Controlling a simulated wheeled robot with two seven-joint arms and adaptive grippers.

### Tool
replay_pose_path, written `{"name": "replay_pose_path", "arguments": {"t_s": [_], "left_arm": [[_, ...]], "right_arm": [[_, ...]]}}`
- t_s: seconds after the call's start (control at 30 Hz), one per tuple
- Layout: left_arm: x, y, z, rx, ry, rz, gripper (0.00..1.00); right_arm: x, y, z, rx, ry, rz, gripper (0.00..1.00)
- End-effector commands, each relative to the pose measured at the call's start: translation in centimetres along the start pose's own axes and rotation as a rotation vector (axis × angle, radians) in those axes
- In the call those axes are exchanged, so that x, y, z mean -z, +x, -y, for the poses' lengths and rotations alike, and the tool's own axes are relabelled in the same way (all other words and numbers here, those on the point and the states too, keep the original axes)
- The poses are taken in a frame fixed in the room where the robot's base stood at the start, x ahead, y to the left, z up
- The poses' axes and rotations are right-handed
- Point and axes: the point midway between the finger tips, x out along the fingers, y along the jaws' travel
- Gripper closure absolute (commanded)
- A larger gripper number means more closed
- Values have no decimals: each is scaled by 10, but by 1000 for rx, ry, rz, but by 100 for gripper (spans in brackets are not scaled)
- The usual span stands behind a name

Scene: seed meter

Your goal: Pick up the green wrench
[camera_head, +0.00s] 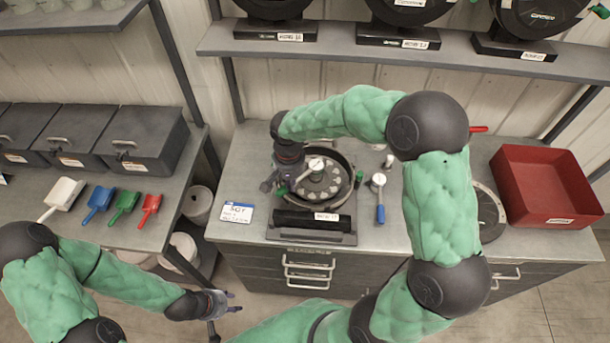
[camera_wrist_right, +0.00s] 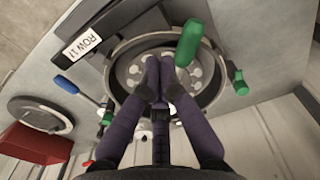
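No wrench shape is clear. A rounded green handle (camera_wrist_right: 189,43) stands out over the seed meter rim in the right wrist view, beside my fingers and apart from them; I cannot tell if it is the wrench. Smaller green pieces sit by the meter's rim, one to the right (camera_wrist_right: 240,84) and one to the left (camera_wrist_right: 107,117). In the head view, green shows at the meter's left (camera_head: 281,191) and right (camera_head: 359,176). My right gripper (camera_wrist_right: 160,62) is over the meter, fingertips together, nothing seen between them. My left gripper (camera_head: 226,312) is open and empty, low at the left.
The round seed meter (camera_head: 340,190) sits on the bench behind a black bar labelled ROW 17. A blue-handled tool (camera_head: 380,213) lies to its right. A red bin (camera_head: 545,185) stands further right. Coloured scoops (camera_head: 124,203) lie on the left bench. My right arm spans the bench.

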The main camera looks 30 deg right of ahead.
Motion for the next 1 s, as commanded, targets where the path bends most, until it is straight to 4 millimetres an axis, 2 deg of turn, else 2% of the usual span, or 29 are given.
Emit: {"name": "replay_pose_path", "arguments": {"t_s": [0.2, 0.47, 0.5, 0.77, 1.0], "left_arm": [[0, 0, 0, 0, 0, 0, 60], [0, 3, 1, 0, 0, 0, 60], [0, 4, 2, 0, 0, 0, 60], [0, 13, 5, 0, 0, 0, 60], [1, 21, 8, 0, 0, 0, 60]], "right_arm": [[0, 0, 0, 0, 0, 0, 100], [8, 1, -6, 25, -83, 11, 27], [11, 2, -9, 37, -122, 15, 24], [38, 2, -32, 140, -446, 9, 24], [66, -1, -56, 227, -753, -62, 24]]}}
